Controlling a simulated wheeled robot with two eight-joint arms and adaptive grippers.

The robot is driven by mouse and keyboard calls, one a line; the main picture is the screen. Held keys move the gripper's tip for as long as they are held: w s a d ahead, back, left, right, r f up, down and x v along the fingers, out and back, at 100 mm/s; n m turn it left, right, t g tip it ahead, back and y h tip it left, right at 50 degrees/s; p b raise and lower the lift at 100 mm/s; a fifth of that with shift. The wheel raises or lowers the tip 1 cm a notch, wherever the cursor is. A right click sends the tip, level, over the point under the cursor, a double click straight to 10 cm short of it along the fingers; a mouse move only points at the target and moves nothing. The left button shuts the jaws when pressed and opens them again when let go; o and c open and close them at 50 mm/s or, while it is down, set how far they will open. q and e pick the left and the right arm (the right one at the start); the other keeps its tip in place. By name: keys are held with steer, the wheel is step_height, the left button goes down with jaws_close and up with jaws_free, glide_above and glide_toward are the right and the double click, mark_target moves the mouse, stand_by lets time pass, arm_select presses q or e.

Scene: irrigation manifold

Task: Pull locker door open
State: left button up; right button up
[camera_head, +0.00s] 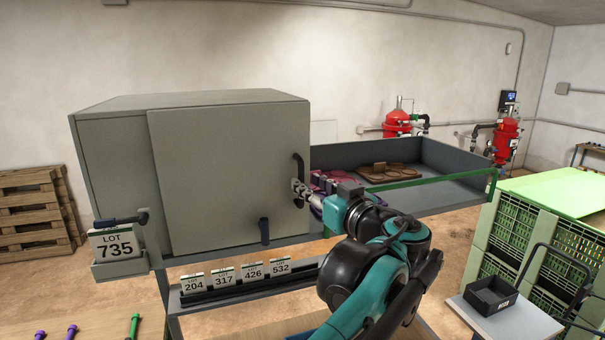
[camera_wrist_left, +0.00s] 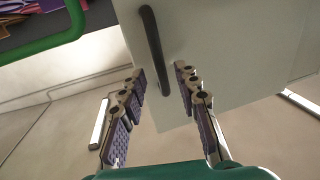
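The grey locker (camera_head: 110,150) sits on a bench, and its flat door (camera_head: 225,180) looks shut. A black bar handle (camera_head: 298,166) is near the door's right edge. A second small dark handle (camera_head: 264,231) is at the door's bottom. My left gripper (camera_head: 298,187) is at the lower end of the bar handle. In the left wrist view, its two fingers (camera_wrist_left: 160,74) are apart, with the handle (camera_wrist_left: 152,42) between them. I see a gap on both sides, so the fingers are not closed on it. My right gripper is not in view.
A grey tray bench (camera_head: 440,154) with a green rail (camera_head: 420,181) lies right of the locker. Green crates (camera_head: 510,230) stand further right. A rack of number cards (camera_head: 237,287) is below the locker, and a LOT 735 sign (camera_head: 112,243) hangs at left.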

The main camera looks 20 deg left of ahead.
mark_target(303, 180)
arm_select(q)
steer(key=x, duration=0.4)
steer(key=shift+p, duration=0.3)
steer(key=shift+s, duration=0.1)
steer(key=shift+c, duration=0.3)
jaws_close()
